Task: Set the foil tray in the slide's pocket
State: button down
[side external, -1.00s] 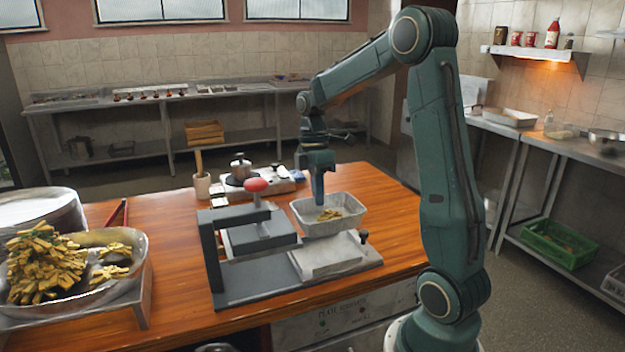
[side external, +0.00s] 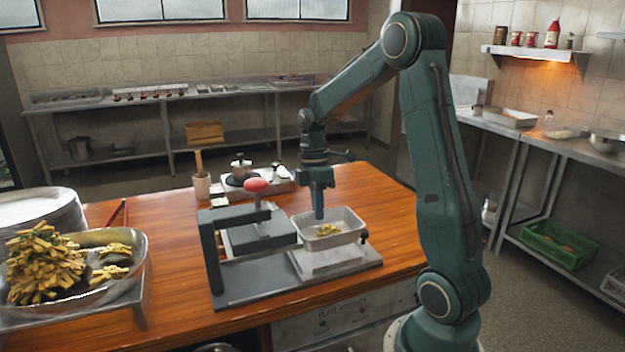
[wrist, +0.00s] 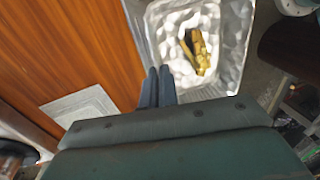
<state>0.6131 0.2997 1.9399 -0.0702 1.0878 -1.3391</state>
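The foil tray (side external: 352,234) is a silvery rectangular pan with some yellow food in it. It appears level over the pale slide (side external: 325,262) of the grey press, and I cannot tell whether it touches the slide. The tray hides most of the slide's pocket. My gripper (side external: 319,213) points down at the tray's far left wall. In the wrist view my fingers (wrist: 157,88) are close together at the wall of the tray (wrist: 222,68), shut on it.
The press (side external: 240,290) has a lever with a red knob (side external: 256,185) just left of the tray. A dark knob (side external: 364,236) stands at the slide's right end. A bowl of food (side external: 125,265) is at left. The wooden counter (side external: 375,195) is clear behind the tray.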

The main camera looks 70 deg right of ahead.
jog(key=shift+f, duration=1.85)
jog(key=c, duration=1.6)
grip_release()
jog(key=shift+r, duration=0.1)
notch_tip(320, 180, up, 13)
jog(key=w+d, duration=0.1)
jog(key=w, duration=0.1)
jog(key=shift+d+r, duration=0.15)
jog(key=shift+d, duration=0.25)
